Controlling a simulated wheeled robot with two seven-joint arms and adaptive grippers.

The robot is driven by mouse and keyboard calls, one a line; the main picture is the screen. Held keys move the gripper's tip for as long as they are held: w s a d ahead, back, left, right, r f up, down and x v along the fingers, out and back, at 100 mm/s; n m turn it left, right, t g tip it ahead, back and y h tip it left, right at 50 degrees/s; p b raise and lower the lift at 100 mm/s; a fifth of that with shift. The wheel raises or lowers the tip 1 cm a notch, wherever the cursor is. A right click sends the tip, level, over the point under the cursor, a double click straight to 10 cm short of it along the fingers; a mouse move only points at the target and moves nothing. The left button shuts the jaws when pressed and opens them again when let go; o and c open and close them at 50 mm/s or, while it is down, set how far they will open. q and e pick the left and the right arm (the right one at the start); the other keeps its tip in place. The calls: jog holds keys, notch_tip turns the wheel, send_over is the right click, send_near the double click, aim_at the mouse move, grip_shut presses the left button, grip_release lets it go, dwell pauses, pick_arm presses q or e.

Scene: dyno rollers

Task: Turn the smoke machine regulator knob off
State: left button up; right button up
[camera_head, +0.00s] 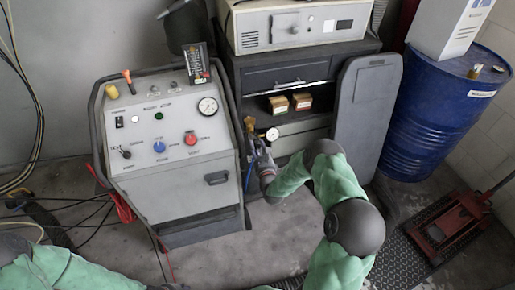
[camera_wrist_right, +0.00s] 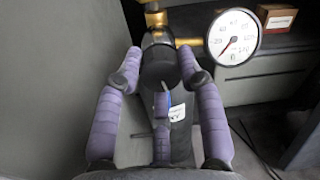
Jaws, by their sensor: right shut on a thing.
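The smoke machine (camera_head: 165,140) is a grey cabinet with a sloped panel at left in the head view. The regulator (camera_head: 250,124) has brass fittings and hangs by its right side. Its white round gauge (camera_head: 272,134) also shows large in the right wrist view (camera_wrist_right: 235,38). The black regulator knob (camera_wrist_right: 158,68) sits below the brass fitting in the wrist view. In the head view my right gripper (camera_head: 262,163) partly hides the knob area.
A dark tool cart (camera_head: 295,70) with small boxes stands behind the regulator. A blue drum (camera_head: 430,115) and a red floor jack (camera_head: 445,225) are at right. Cables (camera_head: 75,215) lie on the floor at left. Bare floor shows in front of the machine.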

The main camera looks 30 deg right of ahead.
jog(key=n, duration=0.4)
jog(key=shift+w+r+n, duration=0.1)
jog(key=shift+r+n, duration=0.15)
jog(key=shift+n, duration=0.15)
jog(key=n, duration=0.3)
jog(key=shift+n+t+y, duration=0.3)
jog(key=shift+n, duration=0.1)
jog(key=n, duration=0.4)
jog(key=shift+n, duration=0.3)
jog(key=n, duration=0.3)
jog(key=shift+f+n, duration=0.1)
jog(key=shift+n, duration=0.3)
jog(key=n, duration=0.4)
jog(key=shift+f+n+y, duration=0.1)
jog(key=shift+n+y, duration=0.2)
jog(key=n, duration=0.4)
jog(key=shift+a, duration=0.1)
jog(key=n, duration=0.4)
jog(key=shift+f, duration=0.1)
jog(key=shift+f+n, duration=0.1)
jog(key=shift+n, duration=2.1)
